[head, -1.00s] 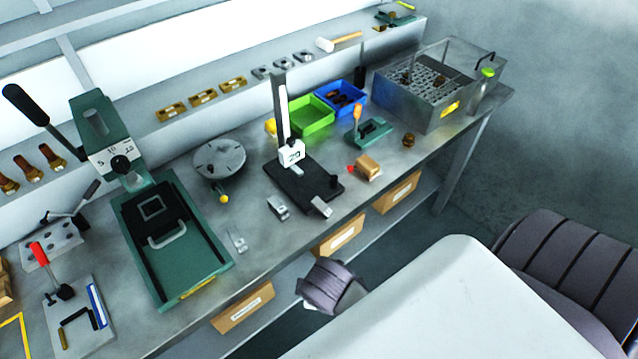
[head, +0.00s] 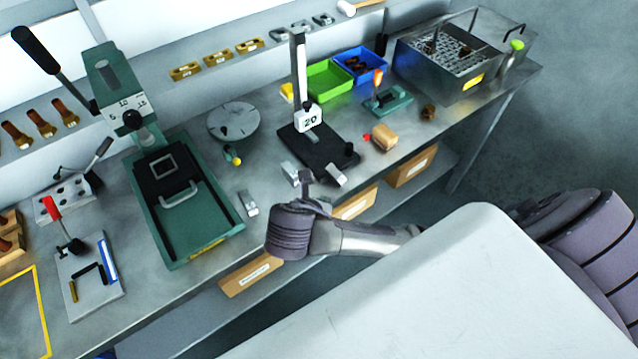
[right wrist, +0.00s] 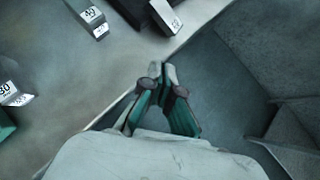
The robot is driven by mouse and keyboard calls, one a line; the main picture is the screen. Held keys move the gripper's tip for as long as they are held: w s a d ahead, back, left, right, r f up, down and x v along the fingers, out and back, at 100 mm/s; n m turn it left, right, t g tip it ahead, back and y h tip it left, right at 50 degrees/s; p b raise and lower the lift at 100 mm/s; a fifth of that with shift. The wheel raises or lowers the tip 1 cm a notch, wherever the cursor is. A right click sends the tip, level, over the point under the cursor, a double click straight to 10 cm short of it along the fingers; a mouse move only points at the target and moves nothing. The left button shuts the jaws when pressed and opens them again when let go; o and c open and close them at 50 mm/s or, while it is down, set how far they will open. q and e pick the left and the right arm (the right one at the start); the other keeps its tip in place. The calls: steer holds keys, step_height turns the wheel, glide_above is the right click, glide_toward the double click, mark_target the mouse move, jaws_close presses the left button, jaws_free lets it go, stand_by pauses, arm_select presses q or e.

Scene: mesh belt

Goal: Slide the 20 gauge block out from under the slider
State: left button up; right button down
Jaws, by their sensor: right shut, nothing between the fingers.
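The slider (head: 309,119) is a pale block marked 20 on the upright column of a black-based stand (head: 312,148). A gauge block under it cannot be made out clearly in the head view. One grey block (head: 331,175) lies at the front end of the stand's base; it also shows in the right wrist view (right wrist: 163,15), its number too small to read surely. Another grey block (head: 290,171) lies left of the base. My right gripper (head: 305,178) is shut and empty at the bench's front edge, close to these two blocks; its fingers show in the wrist view (right wrist: 161,70). My left gripper is out of view.
A third block (head: 248,203) lies further left, near a green press (head: 215,225). A wooden block (head: 384,136) and a small green fixture (head: 388,100) stand right of the stand. Green (head: 327,66) and blue (head: 377,52) bins stand behind. Labelled boxes sit below the bench.

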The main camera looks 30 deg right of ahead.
mark_target(337, 178)
steer(key=w+d+f, duration=0.1)
steer(key=w+d+f+p, duration=0.1)
steer(key=d, duration=0.1)
steer(key=w+d+f, duration=0.1)
steer(key=d, duration=0.1)
steer(key=shift+w+p, duration=0.35)
steer(key=shift+w+d+f, duration=0.1)
steer(key=shift+w+d, duration=0.25)
steer(key=shift+w+d+r+p, duration=0.35)
steer(key=shift+d+p, duration=0.2)
steer(key=shift+p, duration=0.35)
steer(key=shift+w+d, duration=0.3)
steer(key=shift+d+f, duration=0.1)
steer(key=shift+f, duration=0.2)
